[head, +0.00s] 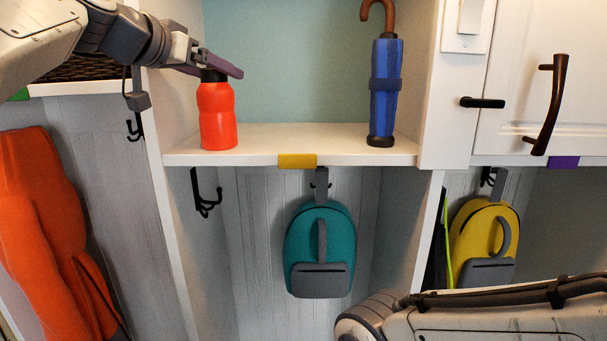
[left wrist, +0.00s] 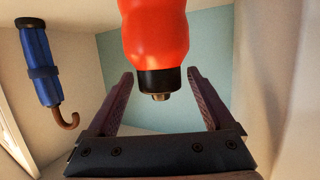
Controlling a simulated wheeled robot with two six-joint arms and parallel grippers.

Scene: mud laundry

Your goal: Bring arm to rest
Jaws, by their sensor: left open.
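My left gripper (head: 222,68) is at the top of a red bottle (head: 218,115) that stands upright on the white cubby shelf. In the left wrist view, which is turned upside down, my gripper (left wrist: 160,77) is open. The bottle's black cap (left wrist: 160,80) shows between the two spread fingertips, with gaps on both sides. The red body of the bottle also shows there (left wrist: 155,35). My right arm shows at the lower right of the head view, but its gripper is out of view.
A blue umbrella (head: 384,100) stands on the right of the same shelf (head: 300,145). A teal backpack (head: 320,222) hangs below, a yellow backpack (head: 484,232) farther right, an orange garment (head: 45,210) at left. The shelf middle is clear.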

